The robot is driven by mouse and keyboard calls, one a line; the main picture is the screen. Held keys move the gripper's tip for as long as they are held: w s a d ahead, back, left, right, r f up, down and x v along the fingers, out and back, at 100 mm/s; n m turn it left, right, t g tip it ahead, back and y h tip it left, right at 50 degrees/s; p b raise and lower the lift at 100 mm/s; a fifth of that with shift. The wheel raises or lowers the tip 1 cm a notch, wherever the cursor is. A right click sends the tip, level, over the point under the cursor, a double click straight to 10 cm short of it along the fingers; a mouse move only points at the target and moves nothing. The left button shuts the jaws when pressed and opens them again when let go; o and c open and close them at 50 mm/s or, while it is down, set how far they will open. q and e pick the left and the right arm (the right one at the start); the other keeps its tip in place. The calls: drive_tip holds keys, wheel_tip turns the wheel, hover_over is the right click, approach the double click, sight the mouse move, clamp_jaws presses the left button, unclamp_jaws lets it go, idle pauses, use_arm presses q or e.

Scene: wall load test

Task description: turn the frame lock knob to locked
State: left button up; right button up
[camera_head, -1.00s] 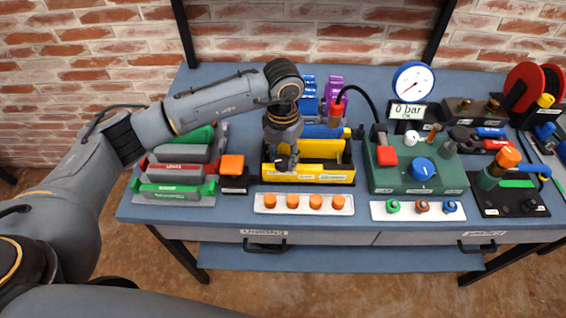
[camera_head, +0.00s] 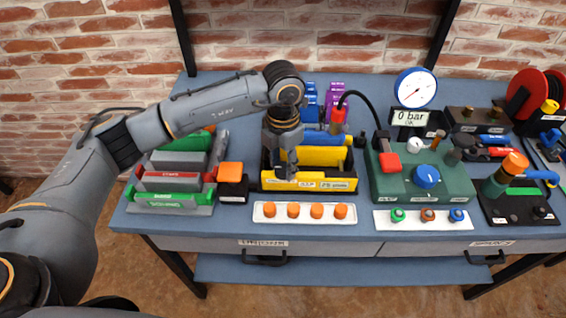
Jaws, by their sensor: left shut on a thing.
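My left gripper (camera_head: 288,172) points down at the black frame (camera_head: 265,172) that holds yellow blocks (camera_head: 320,157), left of the bench's middle. Its fingers are shut at the frame's front left part, on a small thing that they mostly hide. This seems to be the frame lock knob, but its shape and pointer cannot be made out. A labelled yellow front strip (camera_head: 335,184) runs along the frame below the fingers. My right gripper is not in view.
A green box with a blue knob (camera_head: 427,176) and a gauge (camera_head: 415,88) stands to the right. An orange-topped black block (camera_head: 230,171) and a grey rack (camera_head: 172,210) are to the left. A strip of orange pegs (camera_head: 305,212) lies in front.

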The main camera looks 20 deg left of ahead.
sight(283, 167)
use_arm(q)
drive_tip(key=o, duration=1.2)
drive_tip(key=shift+c, duration=0.2)
wheel_tip(283, 167, up, 12)
